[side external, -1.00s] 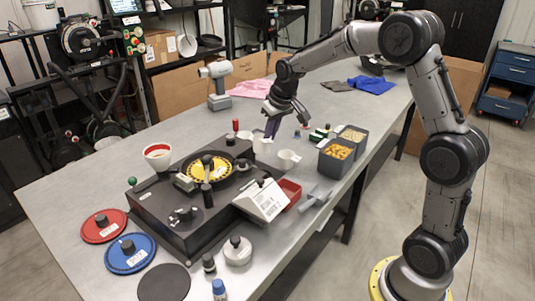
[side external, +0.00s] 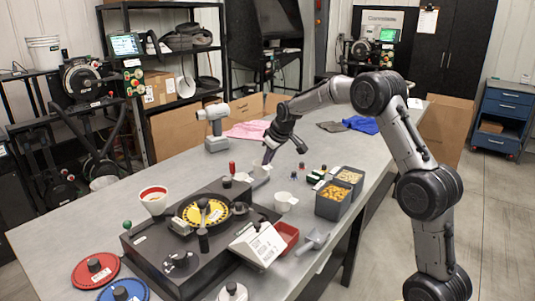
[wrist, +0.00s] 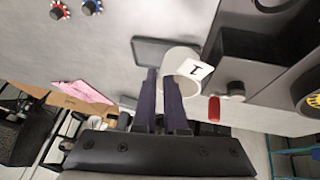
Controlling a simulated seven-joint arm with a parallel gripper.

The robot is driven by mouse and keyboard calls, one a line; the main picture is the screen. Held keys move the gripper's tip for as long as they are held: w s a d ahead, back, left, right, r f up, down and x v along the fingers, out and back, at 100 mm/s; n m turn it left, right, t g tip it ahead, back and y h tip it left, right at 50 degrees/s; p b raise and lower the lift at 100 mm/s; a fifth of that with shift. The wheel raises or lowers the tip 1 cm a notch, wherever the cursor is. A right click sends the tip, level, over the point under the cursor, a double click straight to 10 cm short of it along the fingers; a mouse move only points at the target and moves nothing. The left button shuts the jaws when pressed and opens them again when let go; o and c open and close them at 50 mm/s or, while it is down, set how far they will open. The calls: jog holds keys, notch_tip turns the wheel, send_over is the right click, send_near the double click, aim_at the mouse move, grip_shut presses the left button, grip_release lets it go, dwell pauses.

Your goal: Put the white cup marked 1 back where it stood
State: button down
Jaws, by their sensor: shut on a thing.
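The white cup marked 1 (wrist: 184,66) is in the wrist view, with its black 1 on a white label facing the camera. My gripper (wrist: 162,78) is shut on the cup's left side with its dark purple fingers, which hide part of its rim. In the side view the gripper (side external: 266,161) is beyond the black seed meter, with the white cup (side external: 260,173) at its fingertips. A flat grey square (wrist: 150,50) lies close beside the cup in the wrist view. I cannot tell whether the cup touches the surface below.
Another white cup (side external: 286,201) stands to the right. The black seed meter (side external: 165,254) with its red-handled lever (side external: 232,168) is in front. Two grey bins (side external: 331,204) of seeds stand to the right.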

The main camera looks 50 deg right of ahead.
jog(key=shift+f, duration=3.9)
jog(key=shift+f, duration=0.5)
jog(key=c, duration=0.7)
grip_release()
jog(key=shift+o, duration=0.2)
jog(key=shift+r, duration=3.05)
